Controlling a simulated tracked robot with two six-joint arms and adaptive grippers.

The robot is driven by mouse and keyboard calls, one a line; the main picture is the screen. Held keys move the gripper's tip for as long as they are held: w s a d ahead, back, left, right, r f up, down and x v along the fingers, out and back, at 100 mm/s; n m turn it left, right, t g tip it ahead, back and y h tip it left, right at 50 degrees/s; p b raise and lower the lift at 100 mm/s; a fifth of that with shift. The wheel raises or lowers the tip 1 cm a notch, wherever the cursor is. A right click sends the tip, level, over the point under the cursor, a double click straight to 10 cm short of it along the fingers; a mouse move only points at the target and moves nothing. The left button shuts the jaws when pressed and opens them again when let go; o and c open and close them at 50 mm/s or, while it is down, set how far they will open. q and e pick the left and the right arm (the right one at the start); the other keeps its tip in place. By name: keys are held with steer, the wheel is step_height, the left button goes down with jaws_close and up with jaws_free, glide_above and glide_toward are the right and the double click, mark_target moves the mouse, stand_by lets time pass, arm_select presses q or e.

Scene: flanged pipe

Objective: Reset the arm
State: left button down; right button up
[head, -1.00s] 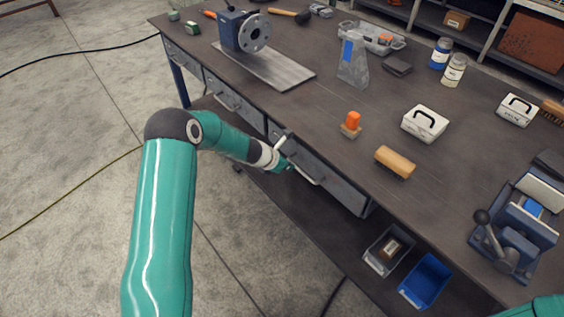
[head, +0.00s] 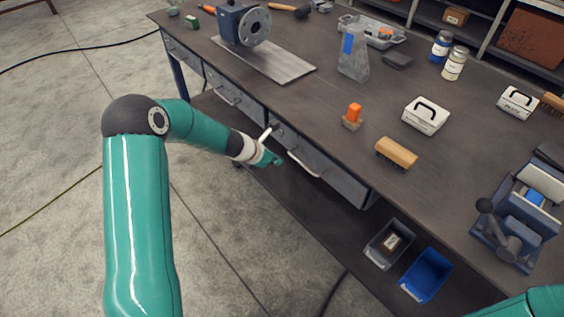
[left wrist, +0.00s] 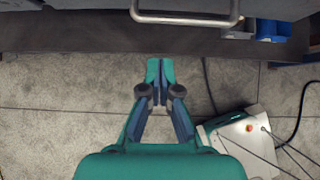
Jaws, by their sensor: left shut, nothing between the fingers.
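My left gripper (head: 274,160) is shut and empty in front of the workbench drawers, just left of a drawer handle (head: 306,165). It also shows in the left wrist view (left wrist: 160,66), fingertips together, over the concrete floor. The handle (left wrist: 186,19) lies above the fingertips in that view, with a gap between them. The flanged pipe piece (head: 246,26) stands on a metal plate (head: 262,60) at the far left of the bench. My right gripper is out of view; only a bit of teal arm shows at the bottom right corner.
The workbench (head: 300,105) carries a brush (head: 396,153), an orange-topped item (head: 352,116), a white handled box (head: 425,115) and a vise (head: 515,225). A grey bin (head: 389,243) and a blue bin (head: 426,275) sit on the lower shelf. Open floor lies at left.

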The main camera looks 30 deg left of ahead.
arm_select(q)
steer(key=p+v, duration=0.1)
steer(key=v, duration=0.5)
steer(key=s+d+f+m+g+h, duration=0.2)
steer(key=s+d+f+m+g, duration=0.35)
steer(key=s+d+f, duration=0.65)
steer(key=s+d+f+m, duration=0.1)
steer(key=s+d+m, duration=0.2)
steer(key=m, duration=0.5)
steer(key=s+d+f+m+g, duration=0.1)
steer(key=s+d+f+m, duration=0.1)
steer(key=s+m, duration=0.4)
steer(key=s+d+f+m, duration=0.1)
steer(key=s+d+m, duration=0.2)
steer(key=m, duration=0.7)
steer(key=shift+s+d+f+y, duration=0.35)
steer(key=shift+s+d+y, duration=0.05)
steer(key=shift+s, duration=0.65)
